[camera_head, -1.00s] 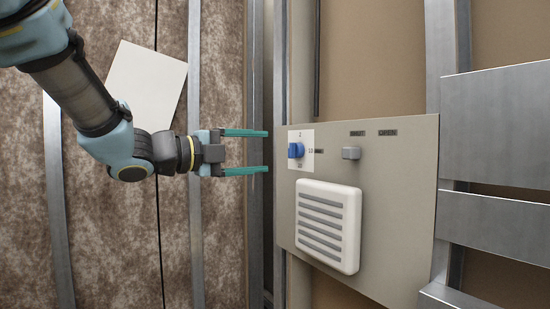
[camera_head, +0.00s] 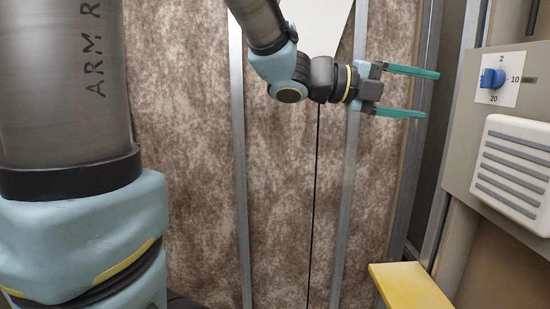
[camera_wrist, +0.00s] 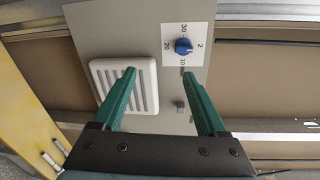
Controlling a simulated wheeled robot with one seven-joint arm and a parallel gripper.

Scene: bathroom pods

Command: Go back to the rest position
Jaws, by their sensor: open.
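My gripper (camera_head: 408,91) is open and empty, with its two green fingers pointing right toward the grey panel (camera_head: 466,128). A gap lies between the fingertips and the panel. In the wrist view my gripper (camera_wrist: 161,84) shows its fingers spread, with nothing between them. The blue knob (camera_head: 492,78) sits on a white dial plate with numbers, at the upper right in the head view. The knob also shows in the wrist view (camera_wrist: 183,46), beyond the right finger and apart from it.
A white slatted vent (camera_head: 513,170) sits below the knob; the wrist view shows a small grey switch (camera_wrist: 180,107) beside it. A yellow board (camera_head: 410,287) stands low in front of the panel. Metal studs (camera_head: 241,170) and a brown mottled wall (camera_head: 190,150) stand behind my arm.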

